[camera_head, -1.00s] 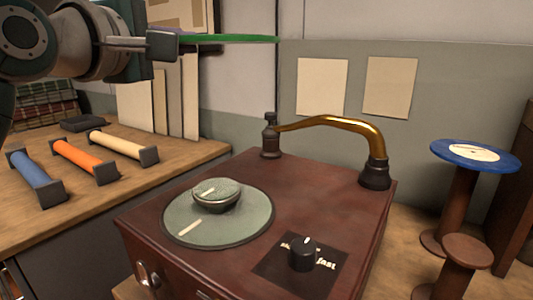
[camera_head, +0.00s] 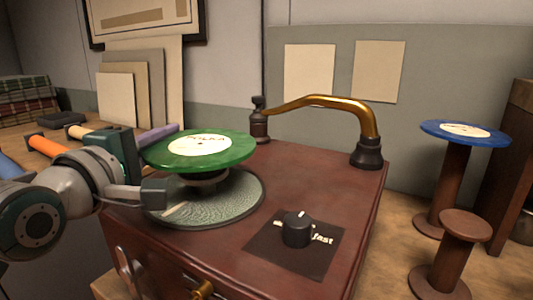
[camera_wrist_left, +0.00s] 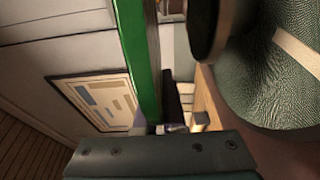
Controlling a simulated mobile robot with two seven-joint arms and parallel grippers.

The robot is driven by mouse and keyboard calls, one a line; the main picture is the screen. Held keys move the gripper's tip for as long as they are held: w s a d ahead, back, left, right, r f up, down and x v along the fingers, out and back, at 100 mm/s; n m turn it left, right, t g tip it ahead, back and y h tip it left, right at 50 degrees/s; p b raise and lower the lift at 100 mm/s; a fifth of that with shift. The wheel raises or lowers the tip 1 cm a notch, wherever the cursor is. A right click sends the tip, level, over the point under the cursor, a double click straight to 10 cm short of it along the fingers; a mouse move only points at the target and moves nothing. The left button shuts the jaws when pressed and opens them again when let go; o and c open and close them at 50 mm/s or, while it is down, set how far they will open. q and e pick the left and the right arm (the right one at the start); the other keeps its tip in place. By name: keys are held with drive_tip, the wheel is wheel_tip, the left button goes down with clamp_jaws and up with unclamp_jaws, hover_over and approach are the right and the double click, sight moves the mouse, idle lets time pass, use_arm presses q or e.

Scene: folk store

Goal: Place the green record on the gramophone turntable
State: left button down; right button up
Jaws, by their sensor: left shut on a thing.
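The green record (camera_head: 235,150) with a cream label is held nearly level over the gramophone turntable (camera_head: 225,206). My left gripper (camera_head: 151,172) is shut on its left edge. The turntable is a grey-green disc on the reddish-brown gramophone box (camera_head: 330,180). The record hides most of the turntable's raised centre piece; whether they touch cannot be told. In the left wrist view the record (camera_wrist_left: 140,50) shows edge-on as a green band, apart from the turntable (camera_wrist_left: 265,75) at the right. My right gripper is not in view.
A brass tone arm (camera_head: 335,102) arches along the box's back, clear of the record. A black knob (camera_head: 297,229) sits at the front right. A blue record (camera_head: 490,137) lies on a stand at the right. Coloured rolls lie on the left table, including an orange one (camera_head: 45,146).

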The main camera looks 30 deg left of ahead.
use_arm(q)
drive_tip(key=shift+f, duration=1.25)
drive_tip(key=shift+f, duration=0.1)
drive_tip(key=c, duration=1)
unclamp_jaws()
drive_tip(key=shift+s, duration=0.15)
drive_tip(key=s, duration=0.3)
drive_tip(key=s+d, duration=0.1)
drive_tip(key=s, duration=0.3)
drive_tip(key=s+d, duration=0.1)
drive_tip(key=s, duration=0.2)
drive_tip(key=shift+s, duration=0.15)
drive_tip(key=shift+s+d, duration=0.15)
drive_tip(key=shift+s, duration=0.45)
